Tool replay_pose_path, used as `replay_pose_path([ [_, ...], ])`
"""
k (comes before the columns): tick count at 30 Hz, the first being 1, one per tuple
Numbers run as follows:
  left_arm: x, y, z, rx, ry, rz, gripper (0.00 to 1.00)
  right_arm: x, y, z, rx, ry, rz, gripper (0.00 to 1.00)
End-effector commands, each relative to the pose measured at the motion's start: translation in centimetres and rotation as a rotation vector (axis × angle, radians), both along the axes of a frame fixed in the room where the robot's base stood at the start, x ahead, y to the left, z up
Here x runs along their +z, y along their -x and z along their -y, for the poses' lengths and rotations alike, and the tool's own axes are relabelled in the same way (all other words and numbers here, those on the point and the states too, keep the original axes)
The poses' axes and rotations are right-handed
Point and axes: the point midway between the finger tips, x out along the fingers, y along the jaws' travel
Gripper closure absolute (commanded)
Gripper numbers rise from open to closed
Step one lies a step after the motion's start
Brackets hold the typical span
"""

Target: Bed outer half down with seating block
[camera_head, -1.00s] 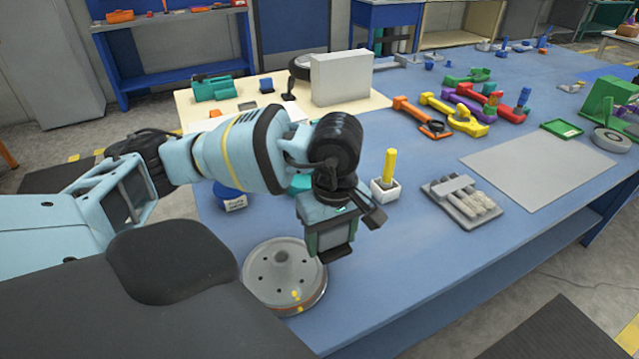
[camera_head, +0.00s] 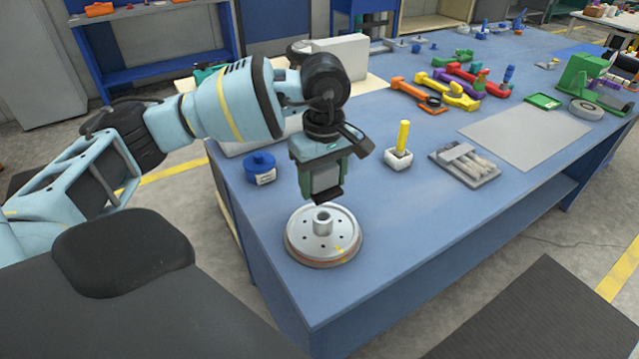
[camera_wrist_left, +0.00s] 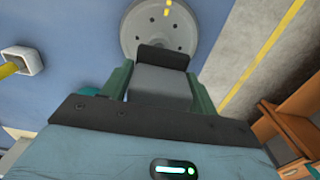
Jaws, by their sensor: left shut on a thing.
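The outer half is a round grey metal disc (camera_head: 305,246) with several holes and a raised hub, lying flat near the front edge of the blue bench. A reddish-brown band shows under its rim. My left gripper (camera_head: 325,183) is above and just behind the disc, pointing down. Its green fingers are shut on a grey block (camera_head: 326,179), which I take as the seating block, with a dark pad on its lower end. In the left wrist view the block (camera_wrist_left: 160,84) sits between the fingers, its dark end overlapping the disc (camera_wrist_left: 140,38). Contact with the disc cannot be told. My right gripper is out of view.
A blue lidded pot (camera_head: 259,168) stands left of my gripper. A white holder (camera_head: 398,160) with a yellow rod stands to the right. Beyond it are a grey tool tray (camera_head: 464,164) and a bare grey mat (camera_head: 525,136). The bench right of the disc is clear.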

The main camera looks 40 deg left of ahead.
Motion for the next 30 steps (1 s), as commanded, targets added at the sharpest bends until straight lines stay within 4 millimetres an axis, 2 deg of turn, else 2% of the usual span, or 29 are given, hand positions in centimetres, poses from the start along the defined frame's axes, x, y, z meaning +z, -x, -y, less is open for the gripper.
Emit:
replay_pose_path([
  [10, -0.8, 0.0, 0.0, 0.001, -0.001, -0.002, 0.59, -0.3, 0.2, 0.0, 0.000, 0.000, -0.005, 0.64],
  [24, -5.2, 0.0, 0.0, 0.001, 0.000, -0.004, 0.59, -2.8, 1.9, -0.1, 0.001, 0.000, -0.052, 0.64],
  [30, -6.0, 0.0, 0.0, 0.001, 0.000, 0.001, 0.59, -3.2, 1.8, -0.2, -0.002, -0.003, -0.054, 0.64],
])
